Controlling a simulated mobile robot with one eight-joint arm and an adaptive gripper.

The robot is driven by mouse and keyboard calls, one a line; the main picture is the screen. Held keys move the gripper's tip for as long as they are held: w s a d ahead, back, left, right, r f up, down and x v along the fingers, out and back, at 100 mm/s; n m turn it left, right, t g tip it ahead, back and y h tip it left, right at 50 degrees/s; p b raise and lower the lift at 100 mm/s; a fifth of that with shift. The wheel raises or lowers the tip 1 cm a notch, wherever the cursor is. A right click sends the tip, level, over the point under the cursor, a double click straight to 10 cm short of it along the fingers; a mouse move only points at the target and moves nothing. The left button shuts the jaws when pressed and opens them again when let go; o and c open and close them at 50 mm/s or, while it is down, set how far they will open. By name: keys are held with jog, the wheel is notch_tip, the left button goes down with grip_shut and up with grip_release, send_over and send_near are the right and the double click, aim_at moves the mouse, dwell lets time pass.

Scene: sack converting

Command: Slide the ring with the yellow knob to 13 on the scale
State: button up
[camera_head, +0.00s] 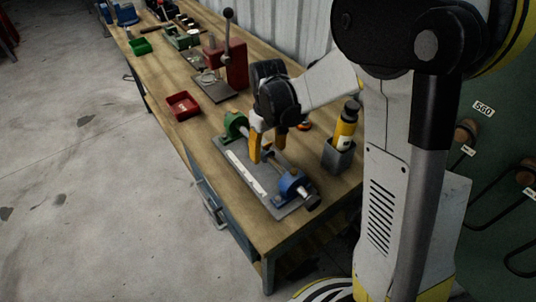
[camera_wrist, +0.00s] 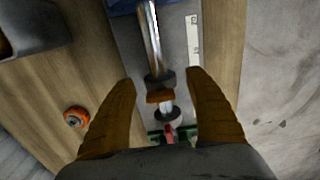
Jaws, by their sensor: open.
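A grey fixture plate (camera_head: 288,208) on the bench carries a green end block (camera_head: 233,122), a blue end block (camera_head: 291,184) and a metal rod (camera_wrist: 151,38) between them. On the rod, in the wrist view, sits a dark ring (camera_wrist: 160,80) with an orange-brown part (camera_wrist: 160,97) against it, perhaps the yellow knob. A greyer collar (camera_wrist: 168,116) is nearer the green block. The white scale (camera_wrist: 193,38) runs beside the rod; its marks are too small to read surely. My gripper (camera_wrist: 160,78) is open, its orange fingers on either side of the ring, apparently apart from it.
A grey cup (camera_head: 338,155) holding a yellow-and-black bottle (camera_head: 345,125) stands right of the fixture. An orange round object (camera_wrist: 76,117) lies on the bench. A red tray (camera_head: 183,106) and a red press (camera_head: 236,65) stand farther back.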

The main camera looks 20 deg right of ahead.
aim_at(268, 151)
notch_tip(268, 151, up, 10)
dwell(0.3)
jog(key=shift+s, duration=0.1)
jog(key=s+r+m+t, duration=0.1)
jog(key=s+r+t, duration=0.1)
jog(key=s, duration=0.6)
jog(key=s+d+r+m+t, duration=0.1)
jog(key=s+r+m+t, duration=0.1)
jog(key=s+t, duration=0.3)
jog(key=s, duration=0.3)
jog(key=shift+m+b, duration=0.3)
jog(key=shift+b, duration=0.05)
jog(key=shift+r, duration=0.1)
jog(key=shift+c, duration=0.6)
dwell(1.9)
